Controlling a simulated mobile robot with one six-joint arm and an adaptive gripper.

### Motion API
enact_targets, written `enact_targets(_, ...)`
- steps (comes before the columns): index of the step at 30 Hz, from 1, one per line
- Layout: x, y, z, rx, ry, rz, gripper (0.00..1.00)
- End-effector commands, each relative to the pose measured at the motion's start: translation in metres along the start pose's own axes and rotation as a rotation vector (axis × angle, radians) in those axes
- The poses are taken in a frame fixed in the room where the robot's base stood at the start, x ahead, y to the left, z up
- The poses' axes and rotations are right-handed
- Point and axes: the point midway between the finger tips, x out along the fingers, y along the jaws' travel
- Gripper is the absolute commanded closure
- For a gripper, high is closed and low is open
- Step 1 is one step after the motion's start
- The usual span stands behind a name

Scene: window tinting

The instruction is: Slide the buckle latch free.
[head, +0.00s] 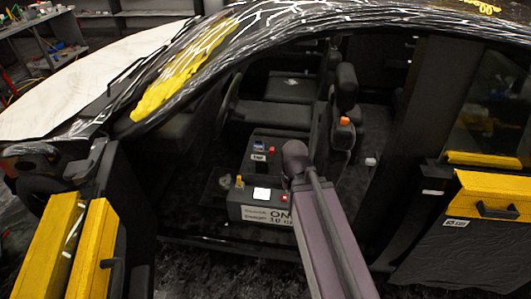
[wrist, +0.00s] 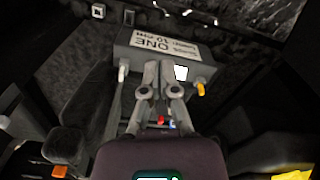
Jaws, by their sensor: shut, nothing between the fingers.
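I cannot make out the buckle latch for certain. Small red (wrist: 161,120) and blue (wrist: 170,127) parts show between my gripper's links in the wrist view. A red part (head: 270,150) shows in the head view on a dark unit between the seats. My gripper (wrist: 159,64) is shut and empty, its fingertips over a grey labelled box (wrist: 200,57). Whether they touch it, I cannot tell. In the head view my arm hides the gripper, which lies near the right end of this box (head: 236,212).
The box carries a white square (head: 262,193) and a yellow knob (head: 240,182). A dark seat with an orange piece (head: 344,121) stands to the right.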

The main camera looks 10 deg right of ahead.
Motion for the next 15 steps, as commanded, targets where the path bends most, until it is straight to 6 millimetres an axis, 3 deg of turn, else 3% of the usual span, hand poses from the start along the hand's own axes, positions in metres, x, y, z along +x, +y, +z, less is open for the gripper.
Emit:
enact_targets(8, 0.029, 0.009, -0.024, -0.023, 0.045, 0.087, 1.0)
enact_targets(15, 0.069, 0.025, -0.065, -0.06, 0.131, 0.249, 1.0)
